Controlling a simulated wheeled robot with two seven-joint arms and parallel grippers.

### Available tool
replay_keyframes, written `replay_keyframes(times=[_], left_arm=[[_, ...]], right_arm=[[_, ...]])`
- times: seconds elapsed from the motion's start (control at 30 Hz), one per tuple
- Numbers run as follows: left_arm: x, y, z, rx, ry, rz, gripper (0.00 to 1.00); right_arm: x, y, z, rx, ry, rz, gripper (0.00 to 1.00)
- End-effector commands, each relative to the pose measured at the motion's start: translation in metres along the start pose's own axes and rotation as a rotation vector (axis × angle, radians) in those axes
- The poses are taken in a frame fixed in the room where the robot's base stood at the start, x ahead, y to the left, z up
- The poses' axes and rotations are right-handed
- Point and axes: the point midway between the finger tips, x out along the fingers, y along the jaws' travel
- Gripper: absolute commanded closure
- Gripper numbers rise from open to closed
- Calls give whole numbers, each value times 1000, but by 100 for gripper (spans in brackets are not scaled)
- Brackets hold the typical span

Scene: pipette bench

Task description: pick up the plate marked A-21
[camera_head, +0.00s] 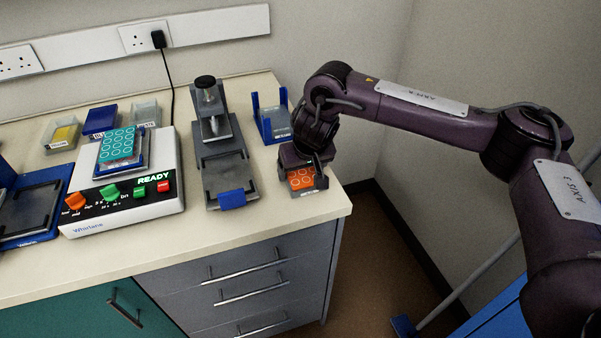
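An orange plate (302,181) with white rings is at the right end of the bench, near its front edge. My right gripper (303,176) is over it from above, its dark fingers close against the plate's sides. The gripper hides part of the plate, and I cannot tell if the fingers grip it or if it is raised. A teal plate (118,144) with white rings lies on the white shaker (127,189), whose display reads READY. I cannot read the mark A-21 on either plate. My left gripper is not in view.
A grey press-like device (222,160) with a blue front tab stands left of my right gripper. A blue holder (273,121) stands behind the gripper. Small yellow (63,135), blue (100,120) and clear trays (146,113) sit behind the shaker. A dark blue-framed unit (28,208) is at far left.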

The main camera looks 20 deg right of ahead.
Motion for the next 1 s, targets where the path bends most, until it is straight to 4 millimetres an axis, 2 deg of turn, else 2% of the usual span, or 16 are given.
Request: replay_keyframes(times=[0.03, 0.13, 0.4, 0.57, 0.77, 0.83, 0.9, 1.0], left_arm=[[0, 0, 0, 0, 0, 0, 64], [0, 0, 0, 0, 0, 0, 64], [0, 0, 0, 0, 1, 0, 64], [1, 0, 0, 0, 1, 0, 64], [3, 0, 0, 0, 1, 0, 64], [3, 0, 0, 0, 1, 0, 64], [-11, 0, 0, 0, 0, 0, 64], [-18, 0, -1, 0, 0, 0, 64]], right_arm=[[0, 0, 0, 0, 0, 0, 31], [0, 0, 0, 0, 0, 0, 44], [-2, 0, -1, 0, 1, 0, 45], [-10, 0, -5, 0, 3, -1, 45], [-42, -1, -19, -1, 5, -2, 45], [-60, -1, -26, 0, 8, -2, 45], [-86, 0, -38, -2, 10, 2, 45], [-113, 0, -49, -1, 10, 3, 45]])
